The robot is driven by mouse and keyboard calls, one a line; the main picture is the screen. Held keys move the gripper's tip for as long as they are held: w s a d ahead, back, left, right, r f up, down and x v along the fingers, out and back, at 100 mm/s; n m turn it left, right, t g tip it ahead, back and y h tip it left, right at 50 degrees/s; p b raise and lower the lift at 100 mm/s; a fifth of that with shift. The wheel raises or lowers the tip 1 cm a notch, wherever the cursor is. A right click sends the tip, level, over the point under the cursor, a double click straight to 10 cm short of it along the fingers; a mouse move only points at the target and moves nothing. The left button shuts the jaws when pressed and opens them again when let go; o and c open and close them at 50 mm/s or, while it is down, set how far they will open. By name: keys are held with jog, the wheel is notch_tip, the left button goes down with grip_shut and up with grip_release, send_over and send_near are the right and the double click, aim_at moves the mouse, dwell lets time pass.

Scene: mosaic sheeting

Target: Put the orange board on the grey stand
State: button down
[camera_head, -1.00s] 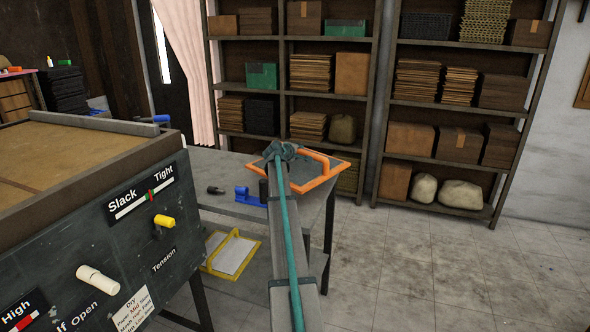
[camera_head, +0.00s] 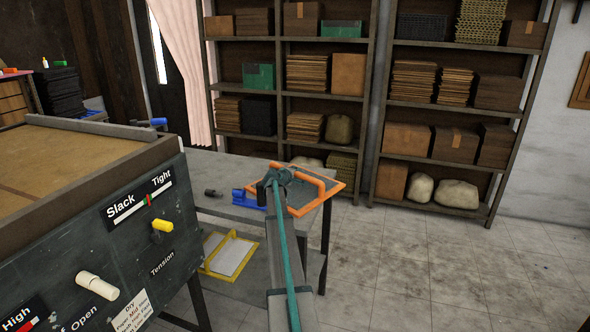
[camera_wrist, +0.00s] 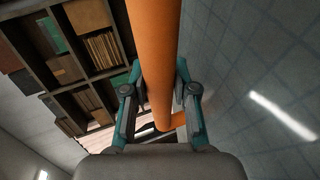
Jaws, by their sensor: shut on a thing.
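The orange board (camera_head: 340,184) has an orange rim, a grey face and a raised orange handle. In the head view it is tilted at the far end of my arm, in front of the right end of a grey table (camera_head: 222,172). My gripper (camera_wrist: 160,105) is shut on the orange handle bar (camera_wrist: 160,50), with one finger on each side in the wrist view. In the head view my arm and wrist hide part of the board. I cannot clearly pick out a separate grey stand. I cannot tell whether the board touches the table.
A blue tool (camera_head: 248,198) and a dark tool (camera_head: 213,193) lie on the table. A yellow-framed piece (camera_head: 230,255) is on its lower shelf. A machine with a control panel (camera_head: 110,240) fills the left. Shelving (camera_head: 370,130) stands behind. The floor at right is clear.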

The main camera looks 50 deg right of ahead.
dwell(0.3)
jog(key=c, duration=0.9)
grip_release()
jog(key=shift+a+r, duration=0.15)
jog(key=b+v, duration=0.2)
jog(key=v, duration=0.9)
jog(key=shift+s+b, duration=0.1)
jog(key=shift+b, duration=0.2)
jog(key=shift+a+r, duration=0.15)
jog(key=shift+a, duration=0.25)
